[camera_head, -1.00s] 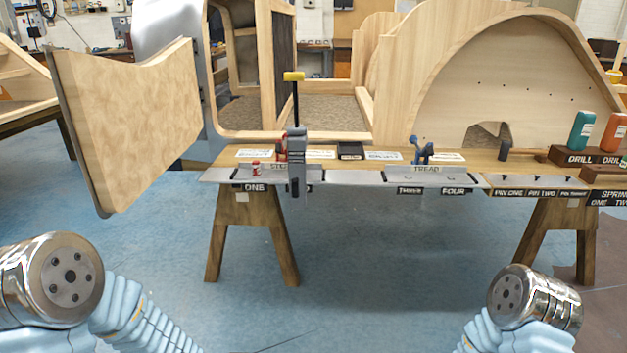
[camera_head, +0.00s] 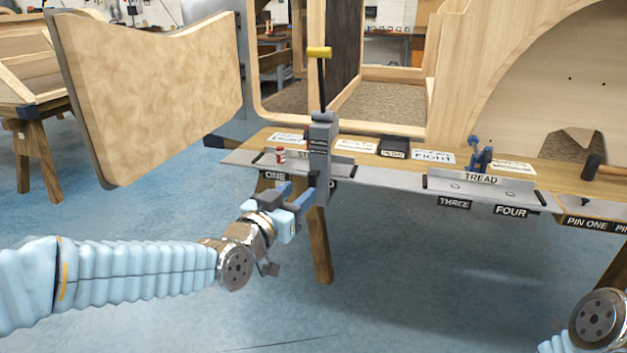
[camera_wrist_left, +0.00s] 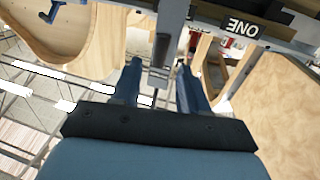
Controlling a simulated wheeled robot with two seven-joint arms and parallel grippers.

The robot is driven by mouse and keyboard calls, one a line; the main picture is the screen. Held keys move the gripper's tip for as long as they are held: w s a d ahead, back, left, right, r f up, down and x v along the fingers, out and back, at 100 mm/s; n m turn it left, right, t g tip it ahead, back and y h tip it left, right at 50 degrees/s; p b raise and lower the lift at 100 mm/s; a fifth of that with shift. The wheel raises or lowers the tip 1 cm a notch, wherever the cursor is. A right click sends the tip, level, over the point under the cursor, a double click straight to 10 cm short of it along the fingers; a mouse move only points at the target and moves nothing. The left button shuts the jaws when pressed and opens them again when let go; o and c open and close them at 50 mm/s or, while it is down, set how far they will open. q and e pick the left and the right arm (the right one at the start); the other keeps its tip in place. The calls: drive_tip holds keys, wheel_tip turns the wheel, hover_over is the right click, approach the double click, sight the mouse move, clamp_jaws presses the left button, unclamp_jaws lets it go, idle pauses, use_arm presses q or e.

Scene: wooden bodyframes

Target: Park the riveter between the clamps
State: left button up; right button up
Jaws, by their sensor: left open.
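A grey upright tool (camera_head: 320,150) with a black rod and yellow handle, seemingly the riveter, stands at the bench's front edge by the ONE label. It also shows in the left wrist view (camera_wrist_left: 170,30). In the left wrist view (camera_wrist_left: 158,66) the tool lies beyond the finger gap; contact is unclear. My right gripper is out of view.
The bench (camera_head: 380,178) carries label cards, a black block (camera_head: 394,147) and a small red can (camera_head: 280,155). A wooden door panel (camera_head: 155,95) hangs at left. The floor before the bench is clear.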

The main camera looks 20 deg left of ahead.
sight(309, 183)
use_arm(q)
drive_tip(key=x, duration=0.6)
drive_tip(key=shift+w+d, duration=0.1)
drive_tip(key=shift+w, duration=0.25)
drive_tip(key=shift+c, duration=0.4)
clamp_jaws()
